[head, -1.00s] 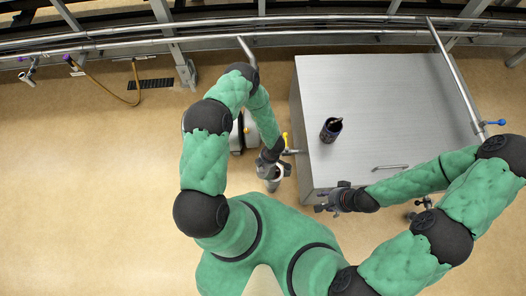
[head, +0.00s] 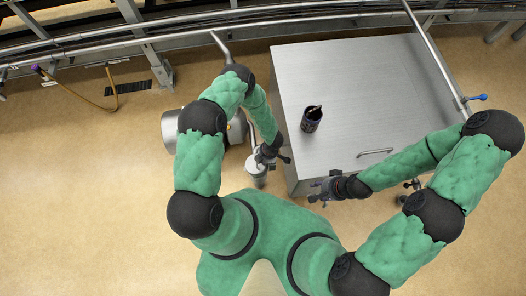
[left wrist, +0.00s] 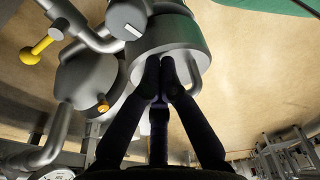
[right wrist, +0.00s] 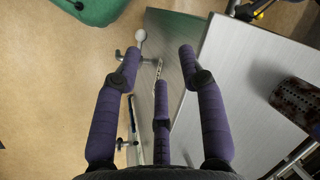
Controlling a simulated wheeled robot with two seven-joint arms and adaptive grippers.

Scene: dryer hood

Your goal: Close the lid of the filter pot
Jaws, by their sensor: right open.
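A small grey steel pot (head: 257,174), which looks like the filter pot, is beside the left side of the big steel cabinet, under my left gripper (head: 266,158). In the left wrist view the pot (left wrist: 178,32) is a steel cylinder with a curved handle loop. There my left gripper (left wrist: 161,66) has its fingertips together in front of the pot; I cannot tell whether they touch it. The lid's position is unclear. My right gripper (head: 318,190) is open and empty at the cabinet's front side; its spread fingers show in the right wrist view (right wrist: 160,58).
The steel cabinet (head: 350,85) has a flat top and a bar handle (head: 375,152). A dark cup (head: 311,119) stands on it. Steel pipes and a yellow-handled valve (left wrist: 37,50) crowd the pot. Open floor (head: 80,190) lies to the left.

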